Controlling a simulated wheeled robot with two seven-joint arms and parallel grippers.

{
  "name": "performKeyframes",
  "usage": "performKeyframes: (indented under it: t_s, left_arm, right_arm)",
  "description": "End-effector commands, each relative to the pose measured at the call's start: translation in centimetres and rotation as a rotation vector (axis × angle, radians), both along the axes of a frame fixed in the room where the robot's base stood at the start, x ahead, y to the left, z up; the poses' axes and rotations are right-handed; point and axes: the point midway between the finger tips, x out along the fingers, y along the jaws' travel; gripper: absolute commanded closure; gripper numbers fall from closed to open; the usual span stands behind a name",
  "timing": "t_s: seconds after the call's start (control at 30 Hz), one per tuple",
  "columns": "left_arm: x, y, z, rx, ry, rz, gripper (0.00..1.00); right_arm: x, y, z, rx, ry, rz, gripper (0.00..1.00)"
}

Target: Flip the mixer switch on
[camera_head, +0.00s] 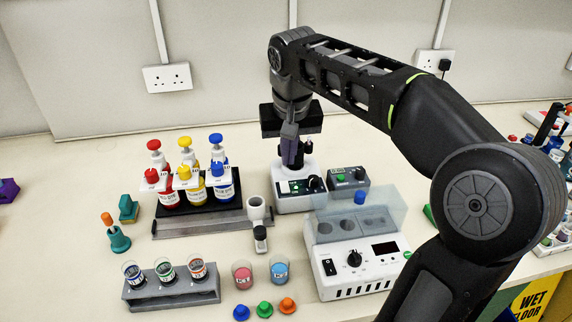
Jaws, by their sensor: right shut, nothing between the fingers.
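A small mixer-like device (294,204) with a white base stands at the middle of the bench. Its dark front panel has a small green-marked control (297,187) and a black knob (315,184). I cannot tell the switch's position. My right gripper (291,164) is shut and empty, pointing down in front of the device's upper part and above the panel. It looks apart from the panel, and it hides part of the device's top. My left gripper is out of view.
A white box (350,277) with rocker switch, knob and clear lid stands front right. A dark control box (348,185) is beside the mixer. Left are a bottle rack (205,222) and a tube rack (172,298). Two cups and several coloured caps lie in front.

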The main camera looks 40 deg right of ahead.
Motion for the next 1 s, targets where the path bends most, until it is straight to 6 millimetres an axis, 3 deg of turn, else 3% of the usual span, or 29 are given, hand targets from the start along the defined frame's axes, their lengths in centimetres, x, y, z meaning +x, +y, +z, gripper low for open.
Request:
performKeyframes:
  t_s: [0.1,0.3,1.0]
  left_arm:
    - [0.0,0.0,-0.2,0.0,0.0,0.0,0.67]
    - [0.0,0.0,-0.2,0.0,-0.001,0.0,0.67]
    - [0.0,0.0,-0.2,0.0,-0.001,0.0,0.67]
  right_arm:
    - [-0.7,0.4,1.7,0.0,-0.004,0.0,1.0]
    - [-1.3,0.8,2.9,0.001,0.0,0.0,1.0]
    - [-1.3,0.8,2.9,0.0,0.0,0.0,1.0]
